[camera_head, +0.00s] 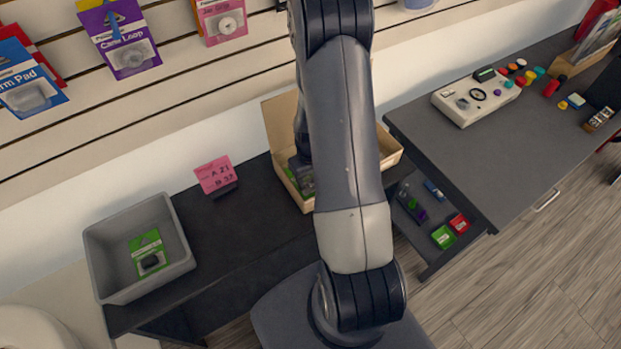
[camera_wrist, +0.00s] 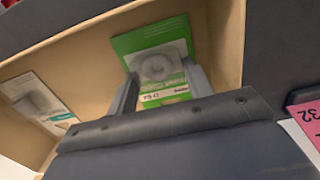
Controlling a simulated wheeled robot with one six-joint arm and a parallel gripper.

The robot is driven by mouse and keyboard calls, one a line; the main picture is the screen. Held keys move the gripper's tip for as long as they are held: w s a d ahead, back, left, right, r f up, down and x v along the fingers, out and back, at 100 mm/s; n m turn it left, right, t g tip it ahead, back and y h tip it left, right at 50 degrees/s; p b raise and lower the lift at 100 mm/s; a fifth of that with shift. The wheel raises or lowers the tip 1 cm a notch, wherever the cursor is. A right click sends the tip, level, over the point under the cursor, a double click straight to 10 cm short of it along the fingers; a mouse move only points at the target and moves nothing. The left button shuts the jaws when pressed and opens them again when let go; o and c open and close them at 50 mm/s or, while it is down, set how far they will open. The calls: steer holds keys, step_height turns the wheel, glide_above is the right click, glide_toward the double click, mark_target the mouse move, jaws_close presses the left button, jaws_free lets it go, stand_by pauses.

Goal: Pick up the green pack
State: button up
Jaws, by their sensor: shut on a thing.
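In the wrist view, a green pack (camera_wrist: 150,38) with a pale round item on its front and a white-green label strip stands inside an open light-brown box (camera_wrist: 228,45). My gripper (camera_wrist: 163,88) is shut on the lower part of this pack, one finger at each side. In the head view, my arm hides most of the gripper, which reaches into the box (camera_head: 281,122); a bit of green shows beside it. Another green pack (camera_head: 150,254), with a dark item, lies in a grey bin (camera_head: 107,235) at the left.
A whitish pack (camera_wrist: 38,101) leans in the box, left of the gripper. A pink card (camera_head: 215,175) stands on the dark shelf between bin and box. At the right is a grey desk (camera_head: 500,165) with a beige device (camera_head: 476,97); packs hang on the slatted wall above.

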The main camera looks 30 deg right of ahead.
mark_target(311, 179)
step_height(311, 179, up, 10)
steer(key=shift+b, duration=0.35)
steer(key=shift+s+f, duration=0.1)
steer(key=shift+f, duration=0.05)
stand_by(1.1)
